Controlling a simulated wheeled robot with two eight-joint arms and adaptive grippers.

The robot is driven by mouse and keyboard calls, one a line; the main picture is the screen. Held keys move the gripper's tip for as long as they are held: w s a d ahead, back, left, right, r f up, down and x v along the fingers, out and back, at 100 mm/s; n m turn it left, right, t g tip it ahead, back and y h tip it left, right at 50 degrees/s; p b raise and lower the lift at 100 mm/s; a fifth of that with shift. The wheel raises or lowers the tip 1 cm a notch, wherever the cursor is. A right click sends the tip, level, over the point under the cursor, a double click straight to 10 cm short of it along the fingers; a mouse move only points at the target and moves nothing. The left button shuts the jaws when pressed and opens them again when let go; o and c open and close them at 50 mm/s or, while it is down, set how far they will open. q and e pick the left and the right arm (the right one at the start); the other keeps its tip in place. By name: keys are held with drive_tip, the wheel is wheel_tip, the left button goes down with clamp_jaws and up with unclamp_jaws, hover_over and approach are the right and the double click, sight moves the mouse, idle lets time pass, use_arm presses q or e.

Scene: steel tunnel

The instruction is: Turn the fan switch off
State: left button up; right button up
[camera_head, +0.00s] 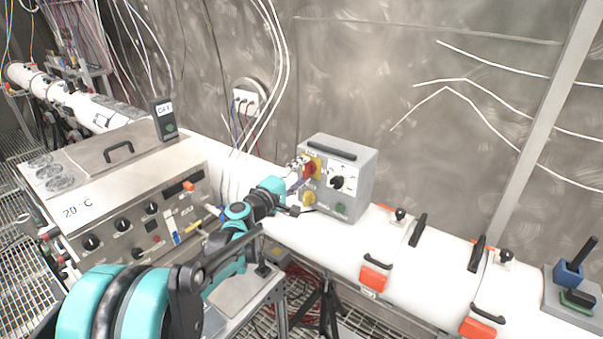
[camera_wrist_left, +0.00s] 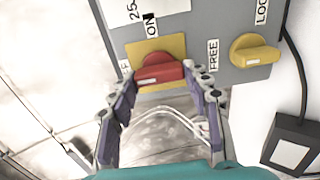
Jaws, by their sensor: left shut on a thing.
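The fan switch is a red rotary knob (camera_wrist_left: 160,70) on a yellow plate (camera_wrist_left: 152,48), fixed to a grey control box (camera_head: 350,195). The knob also shows in the head view (camera_head: 311,170), partly behind my fingers. In the wrist view its red bar lies nearly level. A label "ON" is above the plate, and a partly hidden label ending in "F" is at its left. My left gripper (camera_wrist_left: 166,82) is shut on the red knob, one finger at each end of the bar. It also shows in the head view (camera_head: 300,170). My right gripper is out of view.
A yellow knob (camera_wrist_left: 256,51) with labels "FREE" and "LOC" sits right of the switch. The box also has a black knob (camera_head: 338,183) and a green button (camera_head: 340,208). A white pipe (camera_head: 420,275) runs beneath. A cabinet (camera_head: 130,200) stands at left.

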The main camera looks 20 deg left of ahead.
use_arm(q)
drive_tip(key=o, duration=1.2)
drive_tip(key=shift+c, duration=0.2)
drive_tip(key=v, duration=1.2)
drive_tip(key=shift+d, duration=0.1)
